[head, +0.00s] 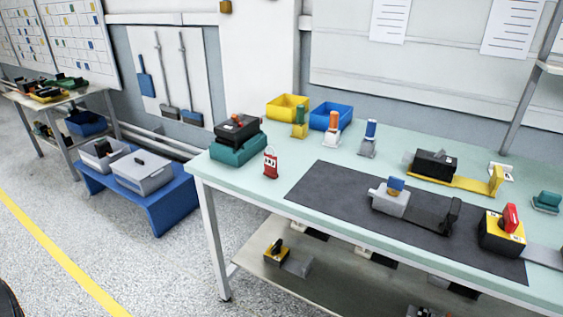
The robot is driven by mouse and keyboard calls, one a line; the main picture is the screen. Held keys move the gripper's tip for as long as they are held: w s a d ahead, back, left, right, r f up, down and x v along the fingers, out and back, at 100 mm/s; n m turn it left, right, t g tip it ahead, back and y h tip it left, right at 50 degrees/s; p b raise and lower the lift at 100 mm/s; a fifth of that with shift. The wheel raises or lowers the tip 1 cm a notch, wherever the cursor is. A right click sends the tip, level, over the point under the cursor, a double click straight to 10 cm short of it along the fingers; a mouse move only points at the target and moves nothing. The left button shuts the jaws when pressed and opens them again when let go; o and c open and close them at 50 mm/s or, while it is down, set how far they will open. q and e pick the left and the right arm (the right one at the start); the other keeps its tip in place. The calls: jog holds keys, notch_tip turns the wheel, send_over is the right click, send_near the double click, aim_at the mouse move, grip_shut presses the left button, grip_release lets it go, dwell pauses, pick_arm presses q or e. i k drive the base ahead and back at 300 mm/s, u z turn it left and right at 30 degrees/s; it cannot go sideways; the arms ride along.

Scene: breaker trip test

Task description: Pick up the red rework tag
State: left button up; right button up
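The red rework tag (270,164) is on the light green workbench (232,180), near its left end. It is a small red piece with white and dark markings and a thin loop at its top. It is close to the right of the teal block (238,151) that carries a black device (237,128), and left of the dark mat. Neither of my grippers shows in the head view.
A dark mat (320,190) bears a grey device with a blue top (391,196) and a yellow-black device with a red handle (504,231). Yellow (288,108) and blue (331,117) bins stand behind. A blue low stand (152,205) with grey bins is left; floor in front is clear.

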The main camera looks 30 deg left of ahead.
aim_at(270, 161)
jog(key=z, duration=0.25)
jog(key=i, duration=0.7)
jog(key=u, duration=1.6)
